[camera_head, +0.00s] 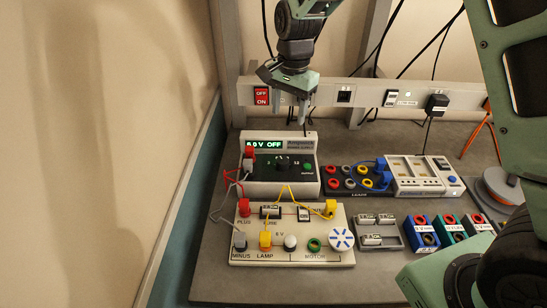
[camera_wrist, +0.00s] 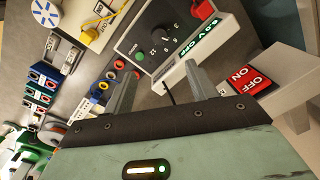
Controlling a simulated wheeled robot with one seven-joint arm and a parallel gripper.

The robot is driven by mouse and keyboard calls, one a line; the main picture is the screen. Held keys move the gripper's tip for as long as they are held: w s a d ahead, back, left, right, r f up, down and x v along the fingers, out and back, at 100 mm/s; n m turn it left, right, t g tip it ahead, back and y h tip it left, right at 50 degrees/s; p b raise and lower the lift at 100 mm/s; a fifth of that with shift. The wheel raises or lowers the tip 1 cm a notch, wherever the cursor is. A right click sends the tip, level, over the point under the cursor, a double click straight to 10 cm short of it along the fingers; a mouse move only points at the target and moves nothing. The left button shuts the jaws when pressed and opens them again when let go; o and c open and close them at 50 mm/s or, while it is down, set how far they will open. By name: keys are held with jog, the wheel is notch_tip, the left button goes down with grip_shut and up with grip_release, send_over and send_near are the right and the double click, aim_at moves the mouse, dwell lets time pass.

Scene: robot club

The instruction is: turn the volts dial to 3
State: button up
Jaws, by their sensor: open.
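The power supply (camera_head: 257,180) is a pale box at the back left of the bench. Its green display (camera_head: 264,144) reads what looks like "6.0 V OFF". The black volts dial (camera_head: 283,163) sits on its dark top panel; the dial also shows in the wrist view (camera_wrist: 160,35). I cannot clearly tell where its pointer stands. My gripper (camera_head: 301,118) is above and behind the power supply, apart from the dial. In the wrist view my gripper (camera_wrist: 160,85) has its two fingers spread with nothing between them.
A red OFF/ON switch (camera_head: 261,96) is on the back rail. A row of coloured sockets (camera_head: 345,183) and a white meter board (camera_head: 415,175) lie to the right.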

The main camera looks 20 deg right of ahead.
aim_at(284, 160)
jog(key=f+p, duration=0.1)
jog(key=f, duration=0.4)
jog(key=f+p, duration=0.2)
jog(key=f, duration=0.4)
jog(key=f+p, duration=0.2)
jog(key=f, duration=0.3)
jog(key=shift+w+a+f, duration=0.3)
jog(key=shift+c, duration=0.4)
jog(key=c, duration=0.9)
